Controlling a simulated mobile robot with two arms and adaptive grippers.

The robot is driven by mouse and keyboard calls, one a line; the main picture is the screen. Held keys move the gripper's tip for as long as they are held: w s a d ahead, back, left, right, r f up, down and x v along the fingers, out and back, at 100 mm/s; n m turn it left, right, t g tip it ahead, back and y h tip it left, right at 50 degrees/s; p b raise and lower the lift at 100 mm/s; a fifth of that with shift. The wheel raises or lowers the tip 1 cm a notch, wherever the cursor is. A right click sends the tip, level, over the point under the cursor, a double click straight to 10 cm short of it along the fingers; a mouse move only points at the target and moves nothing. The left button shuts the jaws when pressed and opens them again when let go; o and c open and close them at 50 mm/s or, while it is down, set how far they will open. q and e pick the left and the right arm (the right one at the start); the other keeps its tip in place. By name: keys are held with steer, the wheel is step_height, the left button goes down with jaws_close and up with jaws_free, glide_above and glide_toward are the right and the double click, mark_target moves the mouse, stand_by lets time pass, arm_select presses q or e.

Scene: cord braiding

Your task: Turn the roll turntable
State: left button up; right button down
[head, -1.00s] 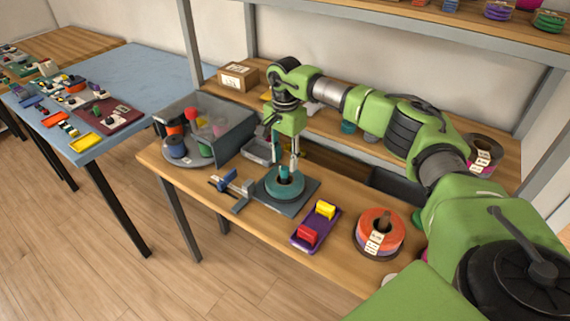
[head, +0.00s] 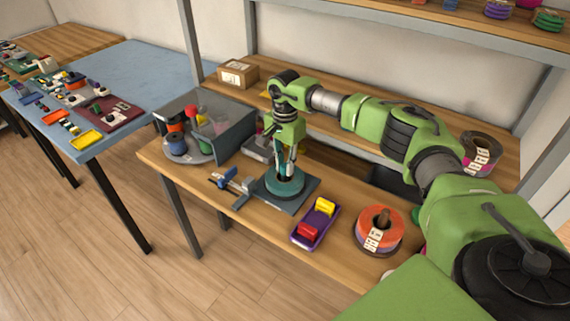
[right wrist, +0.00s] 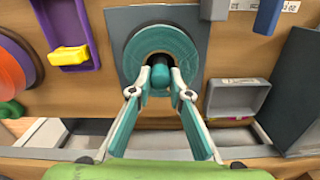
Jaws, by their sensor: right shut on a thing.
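A round grey turntable (head: 203,158) bearing several coloured rolls stands at the left of the workbench, partly under a grey see-through cover (head: 233,133). In the right wrist view, my right gripper (right wrist: 160,78) is shut on a small teal knob (right wrist: 160,76) at the middle of the teal round piece (right wrist: 181,40). My left gripper is not in view.
A blue-and-grey clamp (head: 228,183) lies left of the plate. A purple tray (head: 299,241) with yellow and red blocks and an orange spool (head: 368,219) stand to the right. A cardboard box (head: 238,74) sits on the shelf behind. A blue table (head: 150,75) stands at the left.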

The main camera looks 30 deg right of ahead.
steer(key=shift+m, duration=0.6)
steer(key=shift+m, duration=1.6)
steer(key=shift+r+m, duration=0.1)
steer(key=shift+m, duration=4.2)
steer(key=shift+m+p, duration=0.3)
steer(key=shift+m, duration=2.1)
steer(key=shift+m+p, duration=0.35)
steer(key=shift+m, duration=1.85)
steer(key=shift+r+m+p, duration=0.1)
steer(key=shift+m+p, duration=0.45)
steer(key=shift+m, duration=1.55)
steer(key=shift+m+p, duration=0.55)
steer(key=shift+m, duration=1.35)
steer(key=shift+w+a+m+p, duration=0.1)
steer(key=shift+m+p, duration=0.5)
steer(key=shift+m, duration=1.1)
